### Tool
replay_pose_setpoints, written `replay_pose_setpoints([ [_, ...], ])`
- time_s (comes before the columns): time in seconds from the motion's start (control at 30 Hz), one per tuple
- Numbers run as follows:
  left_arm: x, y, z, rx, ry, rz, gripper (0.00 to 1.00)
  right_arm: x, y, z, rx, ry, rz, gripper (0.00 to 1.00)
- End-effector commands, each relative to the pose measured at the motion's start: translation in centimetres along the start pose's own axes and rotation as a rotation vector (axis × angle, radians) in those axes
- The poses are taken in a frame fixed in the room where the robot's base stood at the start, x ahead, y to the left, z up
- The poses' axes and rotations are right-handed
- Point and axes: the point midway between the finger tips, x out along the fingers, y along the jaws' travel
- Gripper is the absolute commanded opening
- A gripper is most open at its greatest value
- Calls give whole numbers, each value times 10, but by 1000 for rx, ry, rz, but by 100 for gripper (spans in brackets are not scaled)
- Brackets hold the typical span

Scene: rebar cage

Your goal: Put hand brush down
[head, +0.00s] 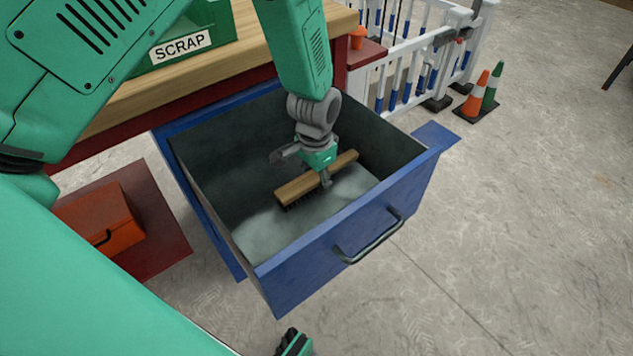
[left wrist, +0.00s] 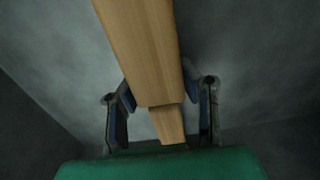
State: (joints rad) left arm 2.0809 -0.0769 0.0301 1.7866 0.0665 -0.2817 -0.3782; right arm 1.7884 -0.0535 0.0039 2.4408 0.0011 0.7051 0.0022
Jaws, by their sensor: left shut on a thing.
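The hand brush (head: 299,190) has a pale wooden back and dark bristles. It is inside the open blue drawer (head: 310,266), low over the grey drawer floor; I cannot tell whether its bristles touch the floor. My left gripper (head: 324,178) reaches down into the drawer and is shut on the brush near its handle. In the left wrist view the brush (left wrist: 142,50) runs between the two fingers of the left gripper (left wrist: 160,112). A small dark and green part (head: 294,343) at the bottom edge of the head view seems to be my right gripper; its fingers cannot be made out.
The drawer's walls rise around my left gripper, with a dark handle (head: 370,243) on its front. A wooden bench top with a green SCRAP bin (head: 190,40) is behind. An orange toolbox (head: 100,225) is at left. White barriers and cones (head: 476,97) stand at back right.

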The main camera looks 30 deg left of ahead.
Motion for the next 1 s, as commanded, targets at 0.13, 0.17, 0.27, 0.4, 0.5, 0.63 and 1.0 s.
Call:
replay_pose_setpoints([
  [0.13, -1, -4, 1, -3, 5, 4, 0, -1, 0, 0, -1, 1, -1, 40],
  [0.17, -1, -4, 1, -3, 5, 4, 0, -1, 0, -1, -1, 1, -1, 40],
  [0.27, 0, -3, 0, -3, 4, 3, 44, -1, -1, -1, -2, 1, -1, 40],
  [0.4, -1, -1, 0, -2, 1, -1, 50, -1, -1, -1, -2, 1, -1, 40],
  [0.5, -2, 1, -1, -2, 0, -3, 50, -1, -1, 0, -2, 1, -1, 40],
  [0.63, -2, 0, -1, -2, 0, -2, 50, -1, 0, 0, -1, 1, 0, 40],
  [1.0, -48, -2, 0, -4, 6, 1, 50, -24, 0, -2, -2, 1, -1, 40],
])
